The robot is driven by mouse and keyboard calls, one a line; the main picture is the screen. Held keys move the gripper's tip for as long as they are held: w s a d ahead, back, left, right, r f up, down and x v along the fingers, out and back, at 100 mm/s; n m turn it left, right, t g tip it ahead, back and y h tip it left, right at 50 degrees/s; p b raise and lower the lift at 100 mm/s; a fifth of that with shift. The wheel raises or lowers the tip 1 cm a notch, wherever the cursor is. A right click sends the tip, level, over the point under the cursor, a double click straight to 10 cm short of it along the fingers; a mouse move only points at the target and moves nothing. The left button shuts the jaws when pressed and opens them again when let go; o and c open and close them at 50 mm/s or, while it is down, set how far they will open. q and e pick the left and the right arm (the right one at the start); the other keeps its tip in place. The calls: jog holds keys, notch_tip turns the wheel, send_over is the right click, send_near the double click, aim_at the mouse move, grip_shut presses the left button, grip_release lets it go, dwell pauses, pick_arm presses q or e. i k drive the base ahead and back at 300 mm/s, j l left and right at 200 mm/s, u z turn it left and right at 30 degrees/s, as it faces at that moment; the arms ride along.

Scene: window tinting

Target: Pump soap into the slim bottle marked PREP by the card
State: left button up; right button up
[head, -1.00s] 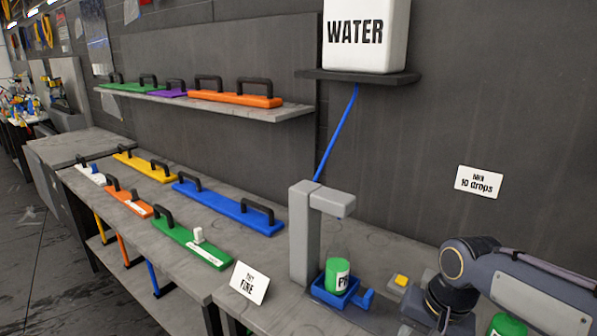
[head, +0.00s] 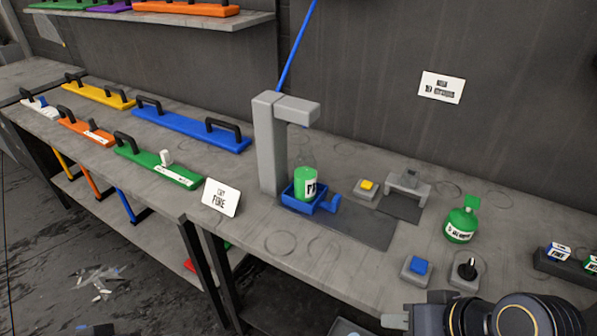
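A slim green bottle (head: 304,182) with a white label, of which a "P" shows, stands in a blue holder (head: 302,204) under the arm of a grey dispenser (head: 268,140). A rounder green bottle (head: 461,224) with a green top and white label stands on the bench to the right. A white card (head: 441,87) on the wall is too blurred to read fully. Another card (head: 221,197) stands on the bench and reads "FINE" below. My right gripper (head: 396,321) is low at the bottom edge, apart from both bottles; its fingers are mostly cut off.
A yellow button (head: 366,186), a blue button (head: 417,267) and a black knob (head: 467,269) sit on the bench. A small grey stand (head: 408,184) is behind them. A dark rack (head: 566,262) is at right. Handled boards, including a blue one (head: 192,124), lie at left.

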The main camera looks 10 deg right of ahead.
aim_at(471, 201)
jog(key=z, duration=1.45)
